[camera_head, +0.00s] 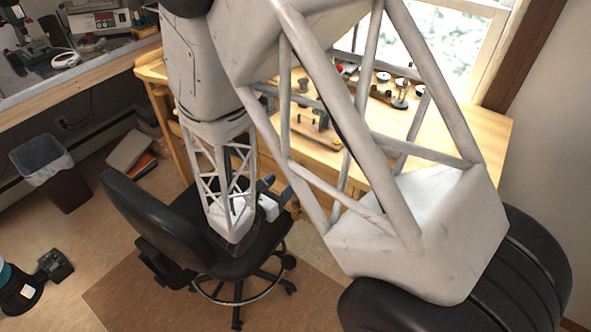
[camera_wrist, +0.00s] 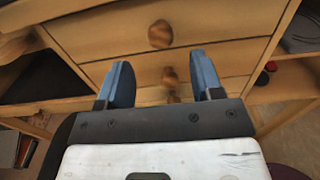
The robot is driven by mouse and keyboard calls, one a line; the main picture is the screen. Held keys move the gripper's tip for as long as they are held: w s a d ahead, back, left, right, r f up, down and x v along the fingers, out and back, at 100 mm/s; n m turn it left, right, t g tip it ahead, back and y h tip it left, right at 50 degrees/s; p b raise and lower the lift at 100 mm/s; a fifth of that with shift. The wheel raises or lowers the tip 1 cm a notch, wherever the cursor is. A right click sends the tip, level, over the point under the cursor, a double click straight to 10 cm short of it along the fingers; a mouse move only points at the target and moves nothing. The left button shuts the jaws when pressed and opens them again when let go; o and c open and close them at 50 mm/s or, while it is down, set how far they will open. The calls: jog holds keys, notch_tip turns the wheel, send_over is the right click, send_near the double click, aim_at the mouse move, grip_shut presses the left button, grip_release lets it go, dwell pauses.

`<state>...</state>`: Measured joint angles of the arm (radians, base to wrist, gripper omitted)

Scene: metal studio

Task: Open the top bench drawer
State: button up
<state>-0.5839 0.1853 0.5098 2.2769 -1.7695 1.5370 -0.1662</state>
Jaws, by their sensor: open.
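The wooden bench (camera_head: 470,136) stands behind my arm in the head view, and my arm hides most of its front. In the wrist view its drawers show as a stack of pale wood fronts with round brown knobs. The uppermost full drawer front (camera_wrist: 215,22) has a knob (camera_wrist: 160,34) above and between my fingertips. A lower drawer front (camera_wrist: 225,58) has a knob (camera_wrist: 169,76) that appears between the fingers. My gripper (camera_wrist: 157,80) is open, with two blue fingers apart and nothing held. Whether the fingers touch a drawer cannot be told.
A black office chair (camera_head: 150,217) stands close to my gripper in front of the bench. Small tools and dishes (camera_head: 400,92) lie on the bench top. A bin (camera_head: 50,172) stands at the left. Open shelf spaces flank the drawers.

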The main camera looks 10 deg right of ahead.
jog(key=shift+w+d, duration=0.15)
jog(key=shift+x, duration=3.7)
grip_shut()
